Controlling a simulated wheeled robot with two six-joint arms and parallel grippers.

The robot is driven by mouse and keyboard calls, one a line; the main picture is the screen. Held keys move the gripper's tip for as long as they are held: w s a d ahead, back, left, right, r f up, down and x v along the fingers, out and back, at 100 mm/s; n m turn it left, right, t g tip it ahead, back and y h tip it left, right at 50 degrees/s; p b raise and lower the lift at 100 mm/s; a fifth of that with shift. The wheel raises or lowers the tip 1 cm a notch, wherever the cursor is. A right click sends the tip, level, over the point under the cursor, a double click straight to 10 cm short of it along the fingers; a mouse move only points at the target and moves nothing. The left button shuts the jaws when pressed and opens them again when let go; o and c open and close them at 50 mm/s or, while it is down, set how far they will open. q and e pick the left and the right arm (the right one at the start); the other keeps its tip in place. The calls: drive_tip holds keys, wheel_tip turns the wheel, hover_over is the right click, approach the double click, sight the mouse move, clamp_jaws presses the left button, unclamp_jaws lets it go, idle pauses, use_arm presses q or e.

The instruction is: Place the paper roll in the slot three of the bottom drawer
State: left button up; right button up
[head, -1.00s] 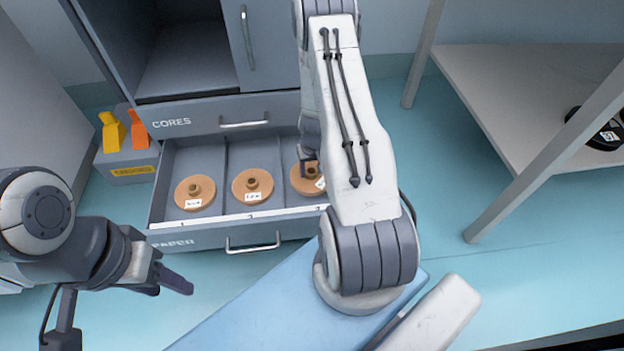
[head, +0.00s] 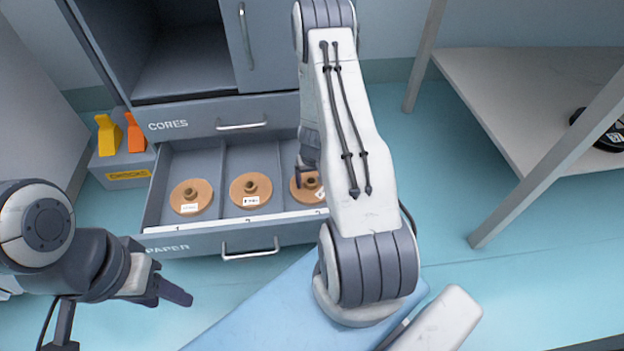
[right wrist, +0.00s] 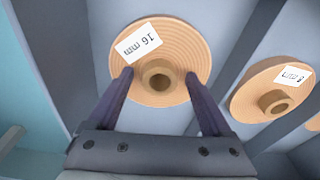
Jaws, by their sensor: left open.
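The bottom drawer (head: 196,240), marked PAPER, is pulled open. A tan paper roll (head: 304,191) lies flat in its right-hand compartment, partly hidden by my right arm. In the right wrist view this roll (right wrist: 185,45) has a "16 mm" label and a raised core. My right gripper (right wrist: 160,78) is open, with its fingers on either side of the core and a gap to it. Two similar rolls lie in the left compartment (head: 191,196) and the middle compartment (head: 250,189). My left gripper (head: 172,292) is open and empty, in front of the drawer at left.
The closed CORES drawer (head: 215,118) is just above. A grey box (head: 123,170) with yellow and orange pieces stands left of the drawers. A shelf table (head: 500,90) with black round items (head: 607,137) is at right. The floor between is clear.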

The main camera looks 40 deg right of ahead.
sight(313, 185)
drive_tip(key=shift+r, duration=0.15)
wheel_tip(313, 185, up, 12)
drive_tip(key=s+p, duration=0.1)
drive_tip(key=p, duration=0.8)
drive_tip(key=s+a+r+n+y, duration=0.1)
drive_tip(key=a+r+n, duration=0.2)
drive_tip(key=a+r, duration=0.8)
drive_tip(key=a+r+n+y, duration=0.1)
drive_tip(key=a+r+n, duration=0.3)
drive_tip(key=a+r, duration=0.75)
drive_tip(key=s+a+r+n, duration=0.2)
drive_tip(key=s+a, duration=0.3)
drive_tip(key=s, duration=0.4)
drive_tip(key=s+a+r+n+g, duration=0.1)
drive_tip(key=s+a+r+n, duration=0.2)
drive_tip(key=s+a, duration=0.3)
drive_tip(key=s, duration=0.4)
drive_tip(key=shift+r+n, duration=0.3)
drive_tip(key=shift+a, duration=0.1)
